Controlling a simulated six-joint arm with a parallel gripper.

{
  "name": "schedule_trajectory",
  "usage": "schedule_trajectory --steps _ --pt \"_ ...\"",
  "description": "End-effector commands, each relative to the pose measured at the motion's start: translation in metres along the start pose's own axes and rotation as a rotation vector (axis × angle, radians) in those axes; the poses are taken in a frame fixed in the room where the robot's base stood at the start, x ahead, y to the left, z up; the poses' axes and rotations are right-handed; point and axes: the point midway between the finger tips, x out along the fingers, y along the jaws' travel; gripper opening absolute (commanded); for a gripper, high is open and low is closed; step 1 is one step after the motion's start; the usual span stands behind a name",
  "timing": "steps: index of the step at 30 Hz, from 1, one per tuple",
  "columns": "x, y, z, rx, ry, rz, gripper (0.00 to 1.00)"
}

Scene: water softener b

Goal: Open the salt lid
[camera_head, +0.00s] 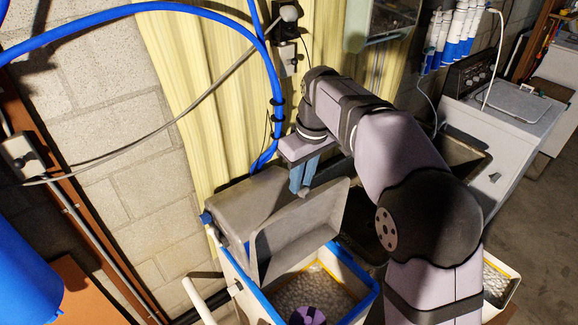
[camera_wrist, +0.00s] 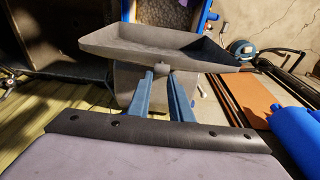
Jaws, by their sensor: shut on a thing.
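The grey salt lid (camera_head: 300,228) is tilted up on the softener tank (camera_head: 240,277), its hollow inner side facing the head camera. White salt (camera_head: 315,284) shows in the open tank below. My gripper (camera_head: 303,188) is at the lid's upper edge, its blue fingers pointing down, shut on the small grey lid knob. In the wrist view, the blue fingertips (camera_wrist: 161,72) close around the knob (camera_wrist: 162,66) at the edge of the lid (camera_wrist: 150,45). The fingers hide part of the knob.
A blue hose (camera_head: 274,90) and a yellow curtain (camera_head: 205,90) are behind the tank. A dark sink (camera_head: 462,150) and a white washing machine (camera_head: 510,110) stand to the right. A blue vessel (camera_head: 25,275) is at the left, beside the block wall.

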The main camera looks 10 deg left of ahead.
Motion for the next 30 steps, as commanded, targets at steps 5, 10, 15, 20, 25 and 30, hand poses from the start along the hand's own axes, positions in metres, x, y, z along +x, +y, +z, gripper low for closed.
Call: schedule_trajectory --steps 5,10,15,20,25,30 --pt "0.001 0.0 -0.017 -0.001 0.005 0.001 0.04" --pt "0.002 0.0 -0.03 -0.001 0.005 0.001 0.04" --pt "0.002 0.0 -0.044 -0.001 0.005 0.0 0.04" --pt "0.002 0.0 -0.045 0.0 0.003 0.0 0.41" --pt "0.002 0.0 -0.045 0.0 0.001 -0.001 0.41" --pt "0.001 0.0 -0.044 0.0 0.0 -0.001 0.41"
